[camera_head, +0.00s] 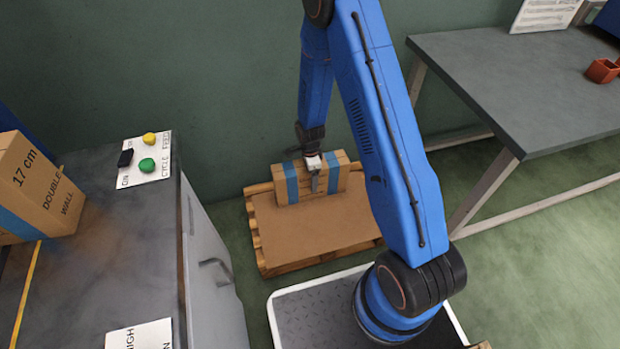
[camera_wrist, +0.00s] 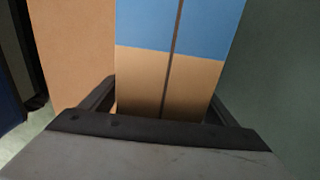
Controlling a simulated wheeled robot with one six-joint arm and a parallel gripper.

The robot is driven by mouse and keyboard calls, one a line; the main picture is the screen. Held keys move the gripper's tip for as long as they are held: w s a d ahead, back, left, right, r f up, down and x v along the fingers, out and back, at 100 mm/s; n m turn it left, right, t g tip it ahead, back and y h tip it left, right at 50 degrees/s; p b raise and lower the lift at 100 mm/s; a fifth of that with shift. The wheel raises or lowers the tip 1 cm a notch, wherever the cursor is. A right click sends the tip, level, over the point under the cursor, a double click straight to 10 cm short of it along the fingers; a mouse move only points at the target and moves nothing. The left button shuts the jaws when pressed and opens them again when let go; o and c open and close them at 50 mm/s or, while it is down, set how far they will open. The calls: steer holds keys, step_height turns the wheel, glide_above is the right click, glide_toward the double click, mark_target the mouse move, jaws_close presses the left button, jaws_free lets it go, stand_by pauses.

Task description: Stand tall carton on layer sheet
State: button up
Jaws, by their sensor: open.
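A brown carton (camera_head: 284,190) with blue tape bands is on the brown layer sheet (camera_head: 310,232), at the back edge of the pallet. In the head view it looks wider than it is high. My gripper (camera_head: 314,172) is at the middle of the carton, partly covering it. In the wrist view the carton (camera_wrist: 140,85), with a dark seam and a blue band, lies between the open jaws of my gripper (camera_wrist: 162,100). The carton nearly fills the gap; I cannot tell whether either finger touches it. The sheet (camera_wrist: 75,50) shows at left.
The wooden pallet (camera_head: 257,243) stands close to the green wall. A grey cabinet (camera_head: 205,235) with a large carton (camera_head: 38,187) and a button panel (camera_head: 144,162) is at left. A grey table (camera_head: 500,75) is at right. The front of the sheet is clear.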

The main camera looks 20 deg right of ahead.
step_height(320, 180, up, 12)
steer(key=shift+f, duration=0.1)
steer(key=s+d+r+n+t, duration=0.15)
steer(key=s+r+n, duration=0.35)
steer(key=r, duration=0.8)
steer(key=s+d+r+n+t, duration=0.1)
steer(key=s+d+r+n, duration=0.45)
steer(key=r, duration=0.85)
steer(key=s+r+n+t, duration=0.1)
steer(key=s+r+n, duration=0.2)
steer(key=s, duration=0.8)
steer(key=s+r+n+t, duration=0.1)
steer(key=s+r+n, duration=0.3)
steer(key=s+r, duration=0.4)
steer(key=s, duration=0.4)
steer(key=shift+a+n, duration=0.1)
steer(key=shift+n, duration=0.15)
